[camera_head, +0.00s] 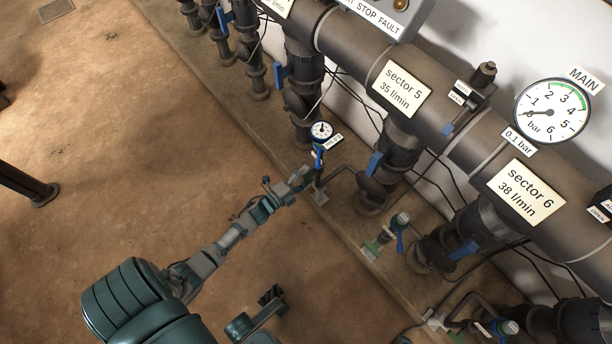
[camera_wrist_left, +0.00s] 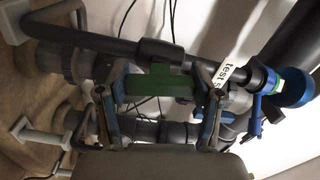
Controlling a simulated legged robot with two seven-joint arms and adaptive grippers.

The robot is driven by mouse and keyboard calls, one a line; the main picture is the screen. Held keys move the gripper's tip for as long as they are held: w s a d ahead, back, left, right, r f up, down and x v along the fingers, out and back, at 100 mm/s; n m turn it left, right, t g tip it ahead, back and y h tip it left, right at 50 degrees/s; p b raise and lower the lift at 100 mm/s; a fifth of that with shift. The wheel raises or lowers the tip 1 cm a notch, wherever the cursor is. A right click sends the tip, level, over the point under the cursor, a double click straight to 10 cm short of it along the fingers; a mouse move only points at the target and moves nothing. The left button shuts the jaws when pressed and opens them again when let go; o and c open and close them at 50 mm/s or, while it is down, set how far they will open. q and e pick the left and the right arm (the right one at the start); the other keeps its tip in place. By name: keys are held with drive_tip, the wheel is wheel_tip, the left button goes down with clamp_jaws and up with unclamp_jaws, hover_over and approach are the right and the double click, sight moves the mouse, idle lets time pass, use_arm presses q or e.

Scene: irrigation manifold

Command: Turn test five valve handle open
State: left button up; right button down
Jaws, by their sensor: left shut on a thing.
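The test five valve (camera_head: 317,160) stands by the pipes below the sector 5 sign, with a small gauge (camera_head: 321,131) and a "test 5" label (camera_wrist_left: 232,72). My left gripper (camera_head: 303,178) reaches it from the lower left. In the left wrist view, its two fingers stand on either side of a green handle (camera_wrist_left: 160,86) and are shut on it. The handle lies crosswise between the fingertips, below a dark pipe. A blue lever (camera_wrist_left: 255,117) hangs to the right.
A similar small valve with a green handle (camera_head: 375,247) stands to the right, below the sector 6 sign (camera_head: 525,191). Blue-handled valves (camera_head: 375,163) line the big pipe. Thin black cables hang behind. The brown floor (camera_head: 130,130) at left is mostly open.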

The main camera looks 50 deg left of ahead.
use_arm(q)
drive_tip(key=shift+d+f+m, duration=0.1)
drive_tip(key=shift+d+m, duration=0.2)
drive_tip(key=shift+m, duration=0.9)
drive_tip(key=shift+f, duration=0.1)
drive_tip(key=o, duration=1.1)
drive_tip(key=shift+d, duration=0.1)
drive_tip(key=shift+o, duration=0.3)
drive_tip(key=shift+s+a, duration=0.2)
drive_tip(key=shift+s, duration=0.1)
drive_tip(key=s, duration=1.1)
drive_tip(key=shift+s+a, duration=0.15)
drive_tip(key=shift+a, duration=0.25)
